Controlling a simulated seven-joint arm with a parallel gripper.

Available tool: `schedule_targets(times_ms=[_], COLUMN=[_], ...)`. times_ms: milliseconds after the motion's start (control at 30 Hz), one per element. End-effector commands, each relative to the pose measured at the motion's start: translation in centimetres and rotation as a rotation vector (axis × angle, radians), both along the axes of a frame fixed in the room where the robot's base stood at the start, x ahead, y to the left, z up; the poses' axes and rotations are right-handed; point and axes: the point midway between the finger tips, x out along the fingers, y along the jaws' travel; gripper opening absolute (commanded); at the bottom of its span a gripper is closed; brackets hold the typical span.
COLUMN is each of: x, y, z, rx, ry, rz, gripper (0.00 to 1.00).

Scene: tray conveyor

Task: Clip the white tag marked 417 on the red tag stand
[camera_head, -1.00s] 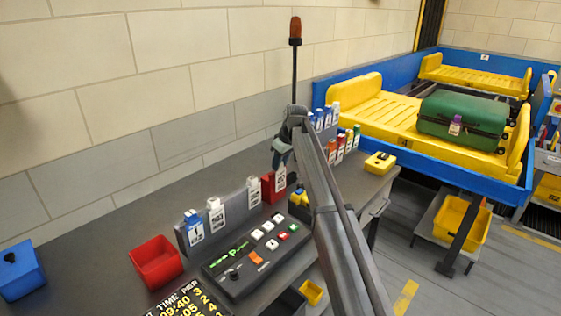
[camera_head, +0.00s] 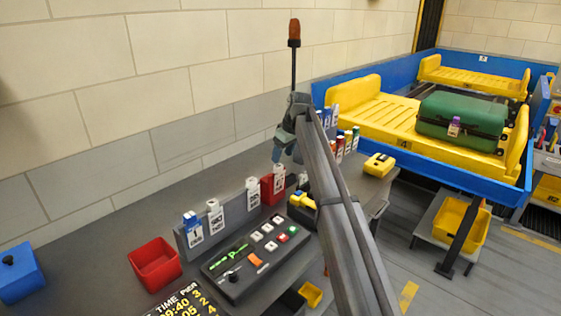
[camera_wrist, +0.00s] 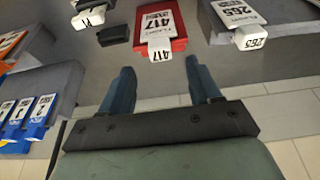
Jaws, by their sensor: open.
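The white tag marked 417 (camera_wrist: 160,28) is at the red tag stand (camera_wrist: 181,44), its printed face lying against the red and its white clip head towards my gripper in the wrist view. In the head view the tag (camera_head: 279,181) shows at the front of the red stand (camera_head: 267,192). My gripper (camera_wrist: 158,72) is open and empty, its two blue-grey fingers spread, with the clip head ahead of the gap between them. In the head view my gripper (camera_head: 279,156) is just above the red stand. Whether the tag is fully clipped cannot be told.
A white tag marked 265 (camera_wrist: 240,15) hangs on the grey stand (camera_head: 233,217) beside the red one. Blue tags (camera_wrist: 38,112) are at the wrist view's left. A button panel (camera_head: 235,284), a red bin (camera_head: 156,265) and a yellow box (camera_head: 379,163) share the bench.

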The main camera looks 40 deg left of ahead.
Motion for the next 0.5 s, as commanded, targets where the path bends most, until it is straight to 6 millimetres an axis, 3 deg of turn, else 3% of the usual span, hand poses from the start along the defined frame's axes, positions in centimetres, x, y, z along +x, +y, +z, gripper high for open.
schedule_targets(times_ms=[200, 500], x=[0.0, 0.0], y=[-1.4, -2.5], z=[4.2, 7.6], rx=[0.001, 0.0], ry=[0.0, 0.001], rz=[0.0, 0.0], gripper=[0.63, 0.63])
